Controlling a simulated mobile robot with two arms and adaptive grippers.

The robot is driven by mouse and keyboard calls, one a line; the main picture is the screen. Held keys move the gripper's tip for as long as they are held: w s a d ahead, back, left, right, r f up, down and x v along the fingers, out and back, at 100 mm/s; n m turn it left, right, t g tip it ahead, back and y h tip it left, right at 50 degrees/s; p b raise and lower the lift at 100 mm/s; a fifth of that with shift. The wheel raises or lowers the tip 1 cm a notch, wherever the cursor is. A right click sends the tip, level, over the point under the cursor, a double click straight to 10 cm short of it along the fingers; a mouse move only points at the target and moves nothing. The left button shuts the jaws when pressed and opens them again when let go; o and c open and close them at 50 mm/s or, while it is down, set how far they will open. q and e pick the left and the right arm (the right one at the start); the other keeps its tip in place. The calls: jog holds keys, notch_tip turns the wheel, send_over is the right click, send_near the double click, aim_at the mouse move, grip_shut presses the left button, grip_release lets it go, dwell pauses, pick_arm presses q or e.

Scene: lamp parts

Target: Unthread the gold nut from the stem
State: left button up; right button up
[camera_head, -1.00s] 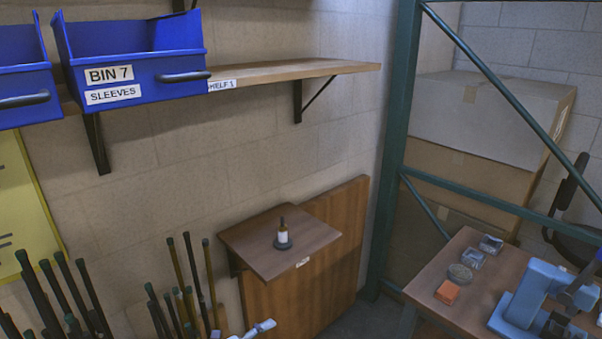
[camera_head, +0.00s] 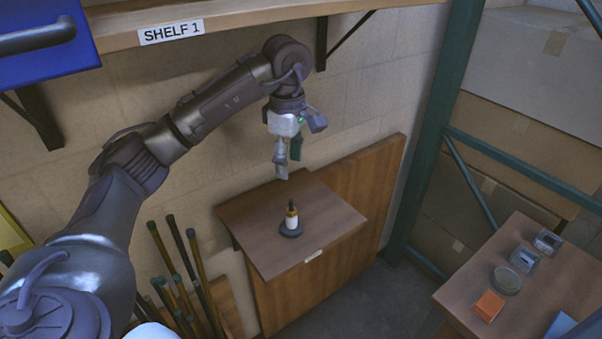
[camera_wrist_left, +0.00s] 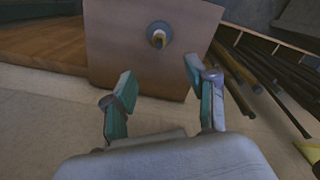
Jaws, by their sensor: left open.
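The lamp stem (camera_head: 291,219) stands upright on a dark round base on the small wooden wall shelf. It has a white lower part, a gold band that may be the gold nut (camera_head: 291,211), and a dark tip. In the left wrist view the stem (camera_wrist_left: 159,38) shows end-on near the top, beyond the fingers. My left gripper (camera_head: 287,165) points down above the back of the small shelf, up and behind the stem, apart from it. Its fingers (camera_wrist_left: 163,95) are spread with nothing between them. My right gripper is not in view.
Shelf 1 (camera_head: 240,22) runs above my left arm, with a blue bin (camera_head: 45,45) at its left. Several dark rods (camera_head: 180,265) stand left of the small wooden shelf (camera_head: 262,240). A green rack post (camera_head: 432,130) and a table (camera_head: 455,290) with small parts are at the right.

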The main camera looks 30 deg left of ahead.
aim_at(291, 205)
pick_arm(q)
notch_tip(291, 205, down, 3)
jog(key=shift+s+r, duration=0.1)
jog(key=shift+s, duration=0.05)
notch_tip(291, 205, down, 7)
jog(key=shift+r+p, duration=0.2)
jog(key=shift+p, duration=0.8)
jog(key=f, duration=0.3)
jog(key=shift+w+f+p, duration=0.1)
jog(key=shift+w+p, duration=0.1)
jog(key=shift+p, duration=0.15)
jog(key=shift+f, duration=0.35)
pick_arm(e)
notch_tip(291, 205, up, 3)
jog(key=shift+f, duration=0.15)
